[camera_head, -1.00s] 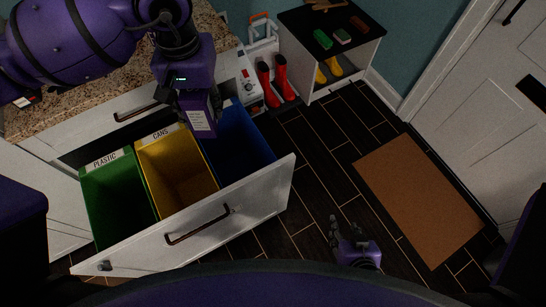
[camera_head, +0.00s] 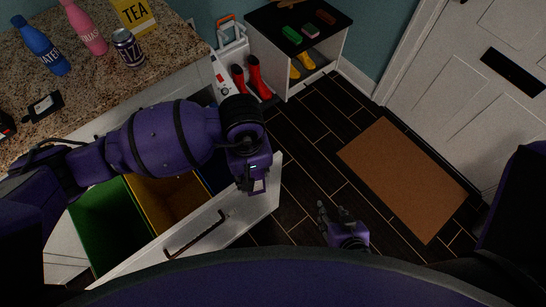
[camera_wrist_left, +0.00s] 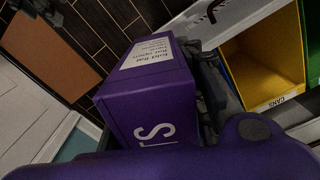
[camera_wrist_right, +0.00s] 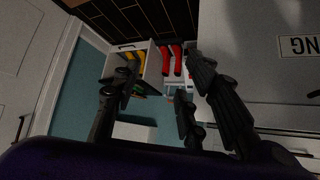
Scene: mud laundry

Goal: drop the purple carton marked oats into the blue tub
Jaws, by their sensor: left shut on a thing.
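The purple oats carton (camera_wrist_left: 150,90) fills the middle of the left wrist view, with a white text label on one face and large white letters on another. My left gripper (camera_head: 247,180) is shut on the carton, whose pale label (camera_head: 259,186) shows just below it in the head view. It is held above the right end of the open drawer. The blue tub (camera_head: 215,173) is the right-hand bin in that drawer, mostly hidden by my left arm. My right gripper (camera_head: 326,212) is empty and open, low over the floor to the right.
The green tub (camera_head: 108,225) and yellow tub (camera_head: 170,200) stand left of the blue one, behind the white drawer front (camera_head: 215,225). Bottles, a can (camera_head: 128,47) and a tea box (camera_head: 134,14) stand on the counter. Dark floor and a brown mat (camera_head: 400,178) lie right.

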